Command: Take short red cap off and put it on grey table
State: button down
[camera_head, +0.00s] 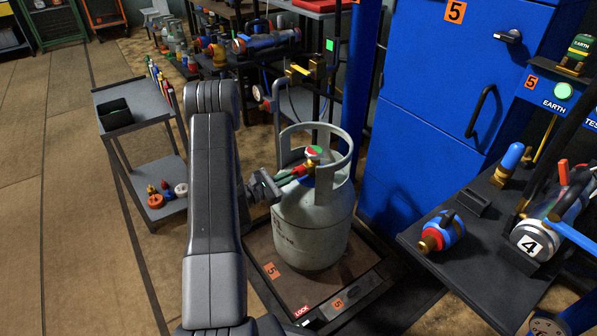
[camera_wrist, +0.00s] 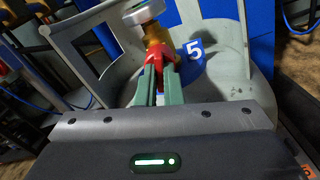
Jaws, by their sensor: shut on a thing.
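A grey gas cylinder (camera_head: 312,232) stands upright on a dark scale platform, with a collar around its brass valve. The short red cap (camera_wrist: 155,57) is at the valve, below a round handwheel (camera_wrist: 143,13) in the wrist view. My gripper (camera_wrist: 159,72) reaches through the collar opening from the left, its green fingers shut on the red cap. In the head view, my gripper (camera_head: 308,169) is at the valve, and the fingers hide much of the cap. I cannot tell whether the cap is still seated. The grey table (camera_head: 152,108) stands left of my arm.
A black box (camera_head: 115,114) sits on the grey table's top, leaving bare room beside it. Several small coloured parts lie on its lower shelf (camera_head: 160,203). A blue cabinet (camera_head: 430,130) stands behind the cylinder. The collar (camera_head: 352,145) closely surrounds the valve.

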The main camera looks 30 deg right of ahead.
jog(key=shift+n+p, duration=0.4)
jog(key=shift+n, duration=1.1)
jog(key=shift+n+p, duration=0.65)
jog(key=shift+n, duration=1.05)
jog(key=shift+n+p, duration=0.55)
jog(key=shift+n, duration=1.15)
jog(key=shift+s+a+n+p, duration=0.1)
jog(key=shift+n+p, duration=0.65)
jog(key=shift+n, duration=0.95)
